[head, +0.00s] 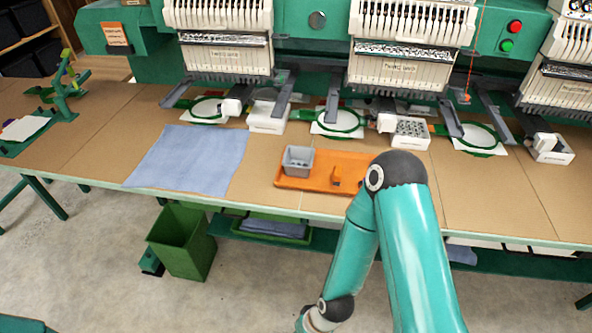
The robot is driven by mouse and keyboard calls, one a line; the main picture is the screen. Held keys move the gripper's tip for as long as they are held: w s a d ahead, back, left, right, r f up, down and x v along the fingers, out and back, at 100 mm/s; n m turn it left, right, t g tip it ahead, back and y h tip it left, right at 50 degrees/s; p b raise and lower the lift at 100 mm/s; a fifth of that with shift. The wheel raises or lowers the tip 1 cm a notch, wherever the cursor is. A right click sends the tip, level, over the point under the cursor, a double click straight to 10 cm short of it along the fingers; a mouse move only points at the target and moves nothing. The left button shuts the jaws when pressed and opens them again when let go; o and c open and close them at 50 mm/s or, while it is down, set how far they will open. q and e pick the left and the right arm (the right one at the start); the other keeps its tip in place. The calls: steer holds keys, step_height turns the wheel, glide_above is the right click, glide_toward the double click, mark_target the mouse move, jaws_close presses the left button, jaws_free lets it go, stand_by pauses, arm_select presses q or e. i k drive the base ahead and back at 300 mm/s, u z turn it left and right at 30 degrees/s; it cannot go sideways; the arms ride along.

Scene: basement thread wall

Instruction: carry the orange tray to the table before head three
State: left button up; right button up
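The orange tray (318,172) lies flat on the brown table near its front edge, below the middle embroidery head (400,68). A small grey box (298,160) stands at its left end, and a small orange item (336,176) lies to the right of the box. My arm's elbow covers the tray's right end. That arm rises from the bottom right and bends back down, its wrist at the bottom edge. Neither gripper shows. Two more heads show, at the left (222,55) and the right (565,85); I cannot tell which is head three.
A blue cloth (190,158) lies left of the tray. Green hoops (337,122) and white boxes (268,117) line the table under the heads. A green bin (183,245) stands on the floor below. Bare table shows at the right (500,190).

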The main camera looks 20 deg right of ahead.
mark_target(490, 192)
steer(key=u, duration=0.15)
steer(key=k, duration=1.25)
steer(key=z, duration=0.85)
steer(key=i, duration=0.95)
